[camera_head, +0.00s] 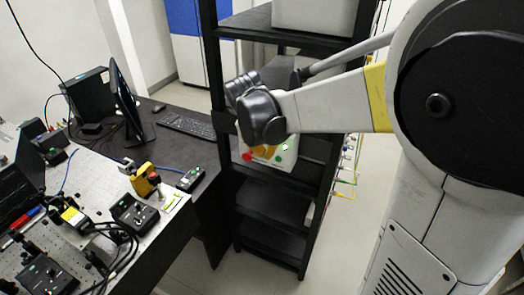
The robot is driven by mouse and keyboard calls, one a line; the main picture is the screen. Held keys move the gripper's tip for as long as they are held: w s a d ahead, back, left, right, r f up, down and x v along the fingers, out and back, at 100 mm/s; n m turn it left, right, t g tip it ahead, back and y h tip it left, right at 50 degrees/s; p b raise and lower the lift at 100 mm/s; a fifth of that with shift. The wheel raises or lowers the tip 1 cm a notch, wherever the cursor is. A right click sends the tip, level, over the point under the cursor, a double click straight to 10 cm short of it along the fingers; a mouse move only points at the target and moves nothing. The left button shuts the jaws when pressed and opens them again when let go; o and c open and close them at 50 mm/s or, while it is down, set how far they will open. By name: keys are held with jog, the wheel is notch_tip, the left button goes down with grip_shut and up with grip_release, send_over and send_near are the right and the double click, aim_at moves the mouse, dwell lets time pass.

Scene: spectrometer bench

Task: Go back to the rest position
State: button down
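My arm comes in from the right, with a big white and black joint and a pale link with a yellow band. The link reaches left to a dark joint (262,116) in front of the black shelf rack (216,75). A dark ribbed part shows just behind that joint. A thinner pale link of mine runs behind the first one to a small dark end. I cannot make out my gripper's fingers among these dark parts. No held object can be made out.
A white box with coloured buttons (272,153) sits on a rack shelf, partly behind my arm. Cables (348,165) hang at the rack's right side. A dark desk with monitor (127,98) and keyboard (187,125) and a crowded optical bench (90,172) stand left. Floor (318,265) shows below.

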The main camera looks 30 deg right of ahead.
jog(key=shift+s, duration=0.1)
dwell(0.7)
jog(key=s+a+f+m+t+y+b, duration=0.1)
jog(key=s+a+f+m+t+b, duration=0.1)
jog(key=s+a+m+b, duration=0.3)
jog(key=s+a+f+m+t+y+b, duration=0.2)
jog(key=s+a+f+m+b, duration=0.3)
jog(key=s+m, duration=0.6)
jog(key=shift+s+m+b, duration=0.25)
jog(key=shift+m+b, duration=0.45)
jog(key=shift+m, duration=4.1)
jog(key=shift+f, duration=0.1)
